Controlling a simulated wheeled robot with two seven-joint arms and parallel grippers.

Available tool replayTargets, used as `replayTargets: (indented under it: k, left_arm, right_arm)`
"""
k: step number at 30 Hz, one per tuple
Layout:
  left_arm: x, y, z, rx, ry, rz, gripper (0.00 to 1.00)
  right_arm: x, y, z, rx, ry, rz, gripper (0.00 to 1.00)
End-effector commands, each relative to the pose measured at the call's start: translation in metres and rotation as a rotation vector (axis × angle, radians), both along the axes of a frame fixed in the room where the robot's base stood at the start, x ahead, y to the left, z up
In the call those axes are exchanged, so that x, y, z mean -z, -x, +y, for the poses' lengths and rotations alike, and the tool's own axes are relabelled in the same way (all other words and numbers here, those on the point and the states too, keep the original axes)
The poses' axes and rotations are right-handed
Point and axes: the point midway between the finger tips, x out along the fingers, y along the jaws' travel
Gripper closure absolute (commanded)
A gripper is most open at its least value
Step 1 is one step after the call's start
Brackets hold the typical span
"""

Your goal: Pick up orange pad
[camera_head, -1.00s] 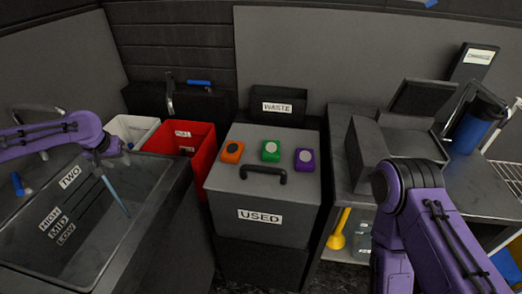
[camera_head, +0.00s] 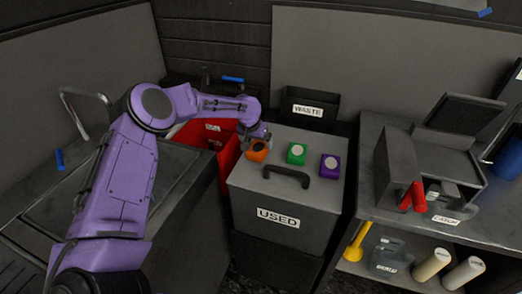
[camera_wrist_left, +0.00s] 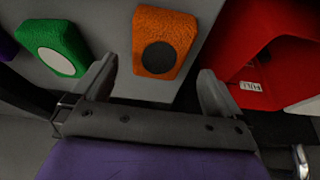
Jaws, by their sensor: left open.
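The orange pad (camera_head: 257,152) sits on the lid of the grey bin labelled USED, at its back left. My left gripper (camera_head: 257,135) is over the pad's far side in the head view. In the left wrist view the orange pad (camera_wrist_left: 163,42), with a dark round spot, lies just beyond and between the two spread fingertips of my left gripper (camera_wrist_left: 157,78). The gripper is open and empty. I cannot tell whether a finger touches the pad. My right gripper is not in view.
A green pad (camera_head: 297,153) and a purple pad (camera_head: 330,166) stand to the right on the same lid. The USED bin (camera_head: 285,205) has a black handle (camera_head: 287,177) in front of the pads. A red bin (camera_head: 228,150) is close on the left. The WASTE bin (camera_head: 309,105) stands behind.

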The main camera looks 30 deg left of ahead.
Motion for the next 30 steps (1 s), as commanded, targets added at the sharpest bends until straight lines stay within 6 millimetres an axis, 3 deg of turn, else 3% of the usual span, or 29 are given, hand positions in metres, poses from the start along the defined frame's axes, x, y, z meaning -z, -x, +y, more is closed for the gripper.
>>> replayTargets:
  k: [5,9,23,26,28,30]
  left_arm:
    - [0.024,-0.008,0.001,0.0,0.0,0.005,0.0]
    - [0.042,-0.016,0.002,0.0,0.0,0.002,0.0]
    - [0.047,-0.017,0.002,0.001,0.0,0.0,0.0]
    - [0.047,-0.017,0.002,0.001,0.0,0.0,0.26]
    - [0.047,-0.017,0.002,0.001,0.0,0.0,0.49]
    - [0.047,-0.017,0.002,0.001,0.0,0.0,0.55]
  right_arm:
    - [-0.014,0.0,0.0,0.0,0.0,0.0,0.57]
    - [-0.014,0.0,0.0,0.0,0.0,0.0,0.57]
    - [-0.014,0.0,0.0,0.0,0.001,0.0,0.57]
    - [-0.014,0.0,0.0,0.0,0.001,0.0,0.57]
    - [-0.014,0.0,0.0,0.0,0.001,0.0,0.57]
    - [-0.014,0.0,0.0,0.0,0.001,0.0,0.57]
